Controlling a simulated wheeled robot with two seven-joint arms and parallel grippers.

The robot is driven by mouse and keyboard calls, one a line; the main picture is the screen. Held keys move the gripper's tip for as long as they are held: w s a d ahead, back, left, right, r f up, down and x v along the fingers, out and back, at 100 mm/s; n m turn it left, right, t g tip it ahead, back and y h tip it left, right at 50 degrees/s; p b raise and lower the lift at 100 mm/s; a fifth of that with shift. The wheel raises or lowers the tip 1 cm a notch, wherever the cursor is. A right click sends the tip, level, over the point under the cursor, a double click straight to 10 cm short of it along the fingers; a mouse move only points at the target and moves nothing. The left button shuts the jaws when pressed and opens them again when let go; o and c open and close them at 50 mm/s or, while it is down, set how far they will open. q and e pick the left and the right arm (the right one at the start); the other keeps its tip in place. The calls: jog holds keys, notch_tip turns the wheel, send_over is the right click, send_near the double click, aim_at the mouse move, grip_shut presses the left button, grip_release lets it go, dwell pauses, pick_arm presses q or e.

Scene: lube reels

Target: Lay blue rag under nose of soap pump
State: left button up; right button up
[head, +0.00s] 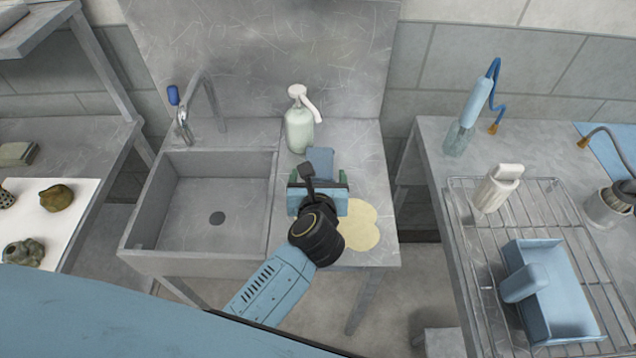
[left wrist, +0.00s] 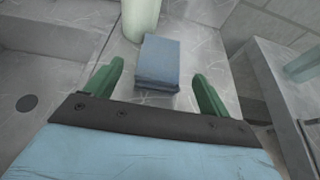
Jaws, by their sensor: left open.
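The soap pump (head: 300,128) is a pale green bottle with a white head, upright at the back of the counter right of the sink. Its white nose points right and down. The folded blue rag (head: 321,160) lies on the counter in front of the pump, partly hidden by my gripper. In the left wrist view the rag (left wrist: 159,62) lies flat just beyond the fingertips, close to the pump's base (left wrist: 140,18). My left gripper (left wrist: 156,82) is open, its green fingers on either side of the rag's near end and nothing held. My right gripper is not in view.
A pale yellow puddle or patch (head: 362,228) lies on the counter to the right of my wrist. The sink (head: 217,200) with its tap is at the left.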

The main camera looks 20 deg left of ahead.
pick_arm(q)
jog(key=shift+v, duration=2)
